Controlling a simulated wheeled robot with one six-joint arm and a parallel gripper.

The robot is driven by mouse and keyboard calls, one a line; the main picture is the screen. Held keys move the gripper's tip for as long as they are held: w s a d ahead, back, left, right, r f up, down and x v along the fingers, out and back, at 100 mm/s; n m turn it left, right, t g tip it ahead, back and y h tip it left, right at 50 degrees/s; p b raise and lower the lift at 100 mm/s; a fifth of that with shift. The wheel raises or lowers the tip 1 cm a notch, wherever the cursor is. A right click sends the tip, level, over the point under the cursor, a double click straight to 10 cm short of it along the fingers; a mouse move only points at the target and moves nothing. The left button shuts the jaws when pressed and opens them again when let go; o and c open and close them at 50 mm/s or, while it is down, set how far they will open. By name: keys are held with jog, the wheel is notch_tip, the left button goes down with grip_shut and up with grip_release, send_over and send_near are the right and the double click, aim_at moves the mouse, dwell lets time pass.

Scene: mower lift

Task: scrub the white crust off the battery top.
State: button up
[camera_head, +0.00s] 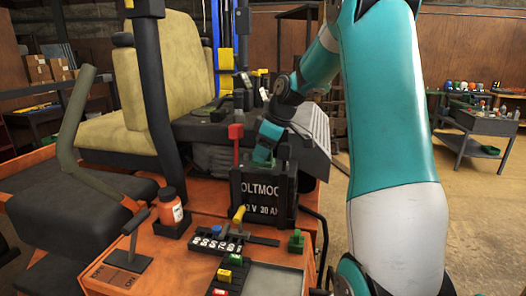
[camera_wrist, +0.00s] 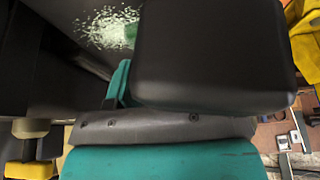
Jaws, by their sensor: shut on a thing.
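The black battery (camera_head: 264,192) with white lettering stands upright on the orange mower body. My gripper (camera_head: 263,154) is low over the battery's top, at its left half. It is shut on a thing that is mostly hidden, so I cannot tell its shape. In the wrist view, white crust (camera_wrist: 98,27) lies in loose grains on a dark grey surface. A small green piece (camera_wrist: 131,33) is at the crust's right edge; I cannot tell whether it is part of the held thing. A large black block hides much of the wrist view.
A red-topped post (camera_head: 236,132) stands close left of the battery. An orange bottle (camera_head: 170,207), a socket rack (camera_head: 217,245), a yellow-handled tool (camera_head: 239,214) and a green block (camera_head: 296,241) are in front. The yellow seat (camera_head: 165,75) rises behind.

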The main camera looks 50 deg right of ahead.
jog(key=shift+f+b, duration=0.3)
jog(key=shift+f, duration=0.1)
jog(key=shift+d, duration=0.1)
